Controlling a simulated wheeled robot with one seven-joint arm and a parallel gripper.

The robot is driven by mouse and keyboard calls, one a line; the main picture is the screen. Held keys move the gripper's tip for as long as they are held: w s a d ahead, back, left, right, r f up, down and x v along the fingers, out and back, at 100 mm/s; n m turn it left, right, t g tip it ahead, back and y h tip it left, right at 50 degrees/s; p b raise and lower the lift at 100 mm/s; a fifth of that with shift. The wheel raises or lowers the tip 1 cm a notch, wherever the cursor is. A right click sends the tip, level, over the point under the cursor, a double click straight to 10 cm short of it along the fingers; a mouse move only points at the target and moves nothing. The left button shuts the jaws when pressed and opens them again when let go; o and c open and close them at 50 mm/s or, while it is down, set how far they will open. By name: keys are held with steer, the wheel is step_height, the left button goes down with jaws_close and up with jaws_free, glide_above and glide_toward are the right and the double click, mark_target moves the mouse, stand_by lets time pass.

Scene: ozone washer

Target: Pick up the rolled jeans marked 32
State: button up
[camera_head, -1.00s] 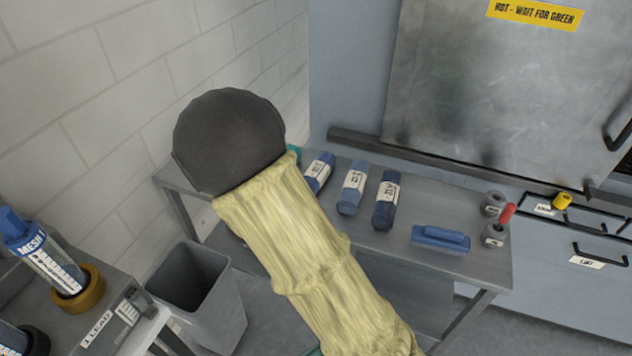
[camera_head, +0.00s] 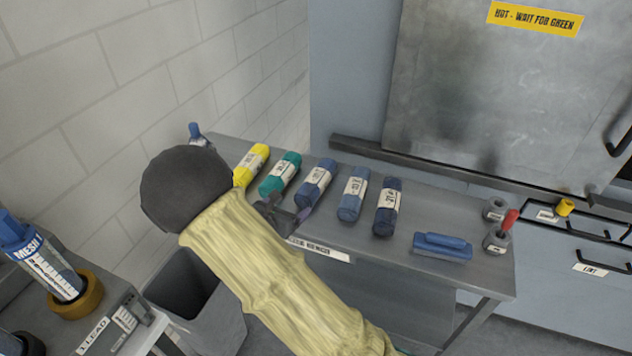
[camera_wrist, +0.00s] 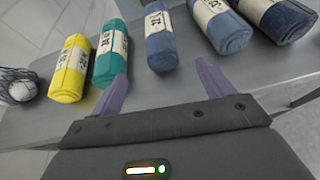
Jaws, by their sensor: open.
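Several rolled jeans with white labels lie in a row on the grey table (camera_head: 465,205): a yellow roll (camera_head: 250,166), a teal roll (camera_head: 280,174), a blue roll (camera_head: 316,182), a lighter blue roll (camera_head: 353,193) and a dark blue roll (camera_head: 387,207). The label digits are too blurred for me to tell which reads 32. My gripper (camera_head: 287,208) is open and empty at the table's front edge, by the near ends of the teal and blue rolls. In the wrist view my gripper (camera_wrist: 163,75) has its purple fingers apart, with the blue roll (camera_wrist: 160,38) ahead between them.
A blue brush-like block (camera_head: 442,246) and grey cylinders (camera_head: 496,241), one holding a red-handled item (camera_head: 509,218), stand at the table's right. A grey bin (camera_head: 190,300) is below left. The metal cabinet (camera_head: 490,85) rises behind. A netted item (camera_wrist: 20,86) lies left of the yellow roll.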

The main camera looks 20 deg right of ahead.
mark_target(302, 196)
steer(key=p+x, duration=0.1)
steer(key=x, duration=0.6)
steer(key=shift+w+d+f, duration=0.15)
steer(key=shift+w+d, duration=0.05)
steer(key=shift+d, duration=0.05)
steer(key=shift+s, duration=0.1)
steer(key=p+x, duration=0.2)
steer(key=x, duration=0.3)
steer(key=shift+f, duration=0.15)
steer(key=shift+c, duration=0.4)
steer(key=c, duration=1.2)
